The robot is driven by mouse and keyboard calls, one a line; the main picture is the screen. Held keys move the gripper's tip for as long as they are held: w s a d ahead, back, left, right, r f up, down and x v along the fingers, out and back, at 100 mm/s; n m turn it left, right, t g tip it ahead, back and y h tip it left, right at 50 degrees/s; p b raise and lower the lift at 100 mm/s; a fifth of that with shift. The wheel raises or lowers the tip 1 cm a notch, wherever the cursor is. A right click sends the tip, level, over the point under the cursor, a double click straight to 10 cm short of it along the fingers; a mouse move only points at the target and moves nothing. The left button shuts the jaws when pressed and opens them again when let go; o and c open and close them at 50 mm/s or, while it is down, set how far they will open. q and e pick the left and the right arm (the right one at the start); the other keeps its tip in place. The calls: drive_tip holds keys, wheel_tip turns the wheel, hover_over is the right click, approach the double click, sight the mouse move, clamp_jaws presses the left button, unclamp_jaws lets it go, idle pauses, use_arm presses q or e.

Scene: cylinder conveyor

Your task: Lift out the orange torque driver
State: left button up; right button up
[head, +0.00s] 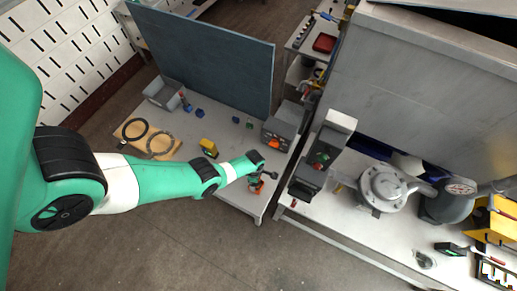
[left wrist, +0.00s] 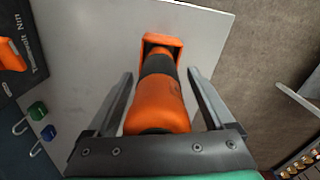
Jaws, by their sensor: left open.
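The orange torque driver (left wrist: 160,100) has a black band round its middle and a square orange foot. In the left wrist view it lies between the two fingers of my left gripper (left wrist: 160,74), with a gap on each side. The gripper is open, and neither finger visibly touches it. In the head view my left gripper (head: 263,174) is over the near right corner of the left table, and the driver's orange part (head: 257,186) shows just below it. The driver's near end is hidden by the gripper body in the wrist view. My right gripper is in neither view.
A grey box with an orange part (head: 275,144) stands close behind my gripper. A yellow block (head: 208,147) and small blue pieces lie on the same table (head: 232,190). A blue-grey panel (head: 215,70) rises at its back. A second table with a pump (head: 385,188) stands right.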

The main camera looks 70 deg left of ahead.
use_arm(q)
drive_tip(key=shift+c, duration=0.4)
clamp_jaws()
drive_tip(key=shift+o, duration=0.4)
unclamp_jaws()
drive_tip(key=shift+w, duration=0.1)
